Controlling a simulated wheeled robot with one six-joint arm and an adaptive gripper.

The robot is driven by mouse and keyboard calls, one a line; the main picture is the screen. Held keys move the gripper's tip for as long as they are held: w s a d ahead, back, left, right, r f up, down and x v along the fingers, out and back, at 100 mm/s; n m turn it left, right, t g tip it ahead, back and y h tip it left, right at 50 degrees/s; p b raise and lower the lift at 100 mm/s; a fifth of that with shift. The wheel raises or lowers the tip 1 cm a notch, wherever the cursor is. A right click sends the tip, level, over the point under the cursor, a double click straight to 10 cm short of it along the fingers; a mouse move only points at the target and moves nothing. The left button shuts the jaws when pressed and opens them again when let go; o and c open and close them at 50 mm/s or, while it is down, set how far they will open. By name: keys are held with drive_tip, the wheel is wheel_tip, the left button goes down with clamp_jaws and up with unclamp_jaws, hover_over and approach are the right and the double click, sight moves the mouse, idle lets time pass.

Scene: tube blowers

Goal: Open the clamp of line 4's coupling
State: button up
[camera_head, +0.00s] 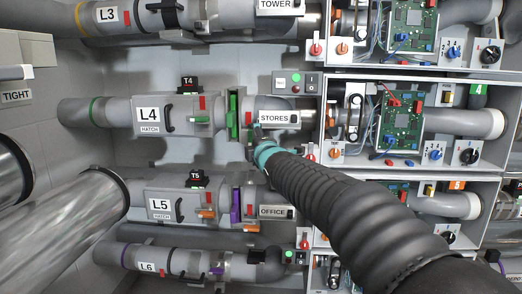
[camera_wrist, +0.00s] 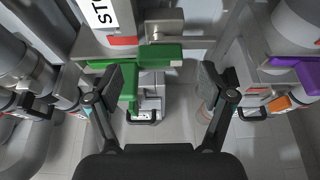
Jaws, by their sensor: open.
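Line 4 (camera_head: 150,115) runs across the head view, a grey pipe and hatch box marked L4. I cannot tell which part is the coupling's clamp. In the wrist view a green bar (camera_wrist: 160,55) and a green block (camera_wrist: 128,92) lie ahead. My gripper (camera_wrist: 165,80) is open, with its left finger close to the green block; contact is unclear. In the head view my gripper is largely hidden by my arm.
Line 5 (camera_head: 160,205) runs below with a purple part (camera_head: 236,205), which also shows at the wrist view's right (camera_wrist: 295,67). Line 3 (camera_head: 105,15) runs above. Boxes with circuit boards (camera_head: 401,122) stand at the right. Grey wall shows between the lines.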

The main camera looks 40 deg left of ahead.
drive_tip(key=v, duration=0.8)
drive_tip(key=shift+s+d, duration=0.2)
drive_tip(key=shift+d, duration=0.05)
